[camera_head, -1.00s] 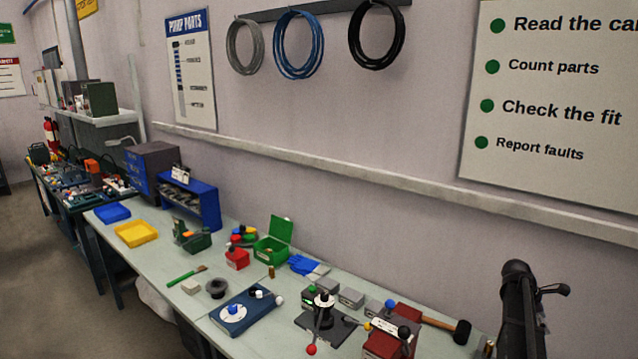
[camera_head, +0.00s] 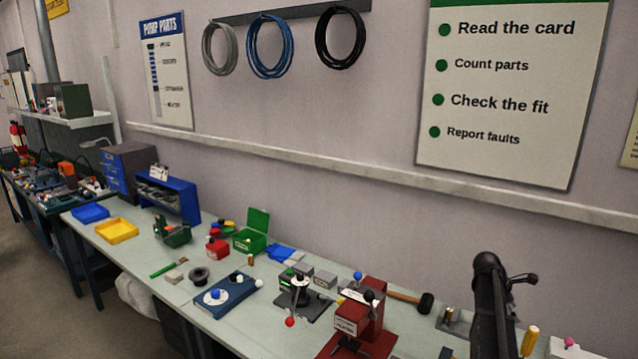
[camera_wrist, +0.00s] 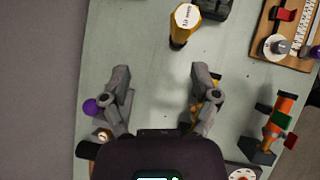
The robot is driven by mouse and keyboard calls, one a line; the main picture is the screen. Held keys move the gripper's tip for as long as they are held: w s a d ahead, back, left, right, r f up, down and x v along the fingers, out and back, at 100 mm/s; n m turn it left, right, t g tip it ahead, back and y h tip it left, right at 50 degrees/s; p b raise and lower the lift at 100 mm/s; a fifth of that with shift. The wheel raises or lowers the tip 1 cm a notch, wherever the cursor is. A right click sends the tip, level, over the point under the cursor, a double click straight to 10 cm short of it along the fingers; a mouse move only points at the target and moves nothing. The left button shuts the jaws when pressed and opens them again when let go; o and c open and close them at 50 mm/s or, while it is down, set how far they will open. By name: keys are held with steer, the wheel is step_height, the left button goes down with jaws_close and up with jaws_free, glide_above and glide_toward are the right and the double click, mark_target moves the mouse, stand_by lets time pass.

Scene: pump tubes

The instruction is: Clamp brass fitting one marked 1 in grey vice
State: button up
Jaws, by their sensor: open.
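My gripper (camera_wrist: 160,85) is open and empty in the wrist view, its two fingers apart over the pale bench top. A small upright brass piece (camera_head: 251,260) stands near the green box in the head view. Another brass-coloured piece (camera_head: 448,314) shows by a grey block farther right. No mark 1 is readable on either, so I cannot tell which is fitting one. Grey block-like items (camera_head: 325,279) stand mid-bench; I cannot tell whether one is the grey vice.
A red machine (camera_head: 360,330), a blue plate (camera_head: 228,295), a hammer (camera_head: 425,302) and a green box (camera_head: 252,238) crowd the bench. Bench between the fingers is bare.

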steer(key=s+a+f+m+t+y+b, duration=0.1)
steer(key=s+a+f+m+y+b, duration=0.1)
steer(key=a, duration=1.4)
steer(key=s+a+f+m+y+b, duration=0.2)
steer(key=s+a+f+m+b, duration=0.2)
steer(key=a, duration=1.2)
steer(key=s+a+f+m+t+y+b, duration=0.1)
steer(key=s+a+f+m+y+b, duration=0.2)
steer(key=s+a+f+m, duration=0.4)
steer(key=s+a+f+b, duration=0.1)
steer(key=s+a, duration=0.1)
steer(key=a, duration=0.7)
steer(key=shift+s+t, duration=0.3)
steer(key=shift+s, duration=0.05)
steer(key=shift+d, duration=0.15)
